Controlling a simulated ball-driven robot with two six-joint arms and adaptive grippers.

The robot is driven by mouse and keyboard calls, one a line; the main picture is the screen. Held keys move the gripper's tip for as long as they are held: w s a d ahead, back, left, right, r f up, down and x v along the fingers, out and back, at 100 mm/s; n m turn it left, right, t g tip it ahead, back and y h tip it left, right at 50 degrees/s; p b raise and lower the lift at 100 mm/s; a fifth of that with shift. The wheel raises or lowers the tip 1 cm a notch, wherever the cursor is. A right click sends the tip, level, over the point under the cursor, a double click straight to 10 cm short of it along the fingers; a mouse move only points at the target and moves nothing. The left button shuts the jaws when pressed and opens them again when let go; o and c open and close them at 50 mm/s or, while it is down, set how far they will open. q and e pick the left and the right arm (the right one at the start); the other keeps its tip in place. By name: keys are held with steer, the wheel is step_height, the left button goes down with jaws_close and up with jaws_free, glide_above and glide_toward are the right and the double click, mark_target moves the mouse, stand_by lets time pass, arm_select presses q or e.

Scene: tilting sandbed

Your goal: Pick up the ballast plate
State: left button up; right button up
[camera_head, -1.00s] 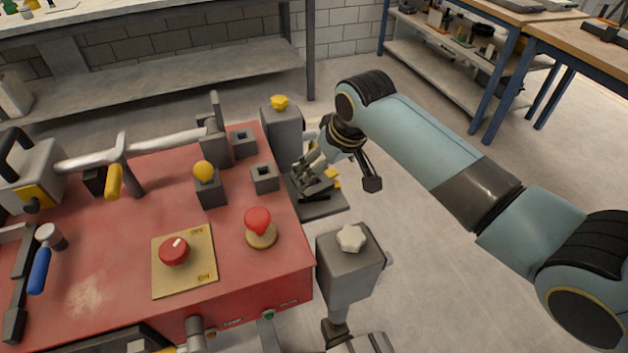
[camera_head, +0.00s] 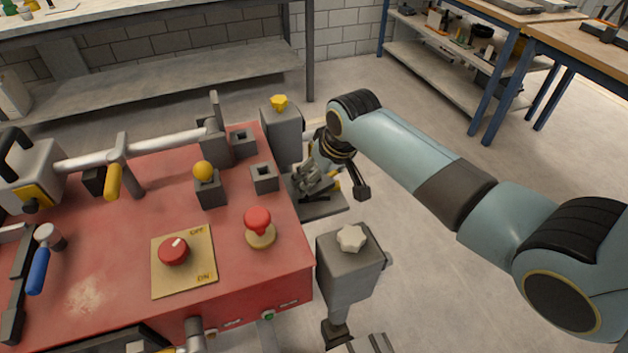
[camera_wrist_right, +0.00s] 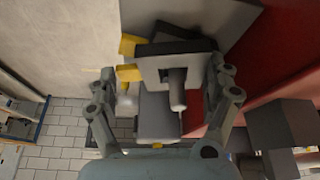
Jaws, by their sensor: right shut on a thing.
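The ballast plate (camera_wrist_right: 152,68), a thick grey square piece, shows between the two fingers of my right gripper (camera_wrist_right: 161,78) in the wrist view. A short round peg stands out from its middle, and the fingers press on its two sides. In the head view my right gripper (camera_head: 304,190) points down and left beside the red box's right side, above a dark grey shelf (camera_head: 322,209). The gripper and its fingers mostly hide the plate there, and I cannot tell whether it is clear of the shelf. My left gripper is not in view.
The red box (camera_head: 120,240) carries a red knob (camera_head: 173,250), a red button (camera_head: 258,222), a yellow ball (camera_head: 203,171) and square sockets (camera_head: 264,177). Grey posts with a yellow knob (camera_head: 279,103) and a white knob (camera_head: 351,238) stand close on both sides of the gripper. Open floor lies to the right.

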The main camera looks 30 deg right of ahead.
steer(key=shift+d+r, duration=0.1)
steer(key=shift+r, duration=0.05)
step_height(320, 180, up, 10)
steer(key=shift+f+p, duration=0.2)
steer(key=shift+p, duration=0.3)
steer(key=shift+c, duration=0.5)
step_height(320, 180, up, 7)
steer(key=p, duration=0.8)
glide_above(322, 179)
steer(key=shift+f, duration=0.15)
steer(key=shift+f, duration=0.15)
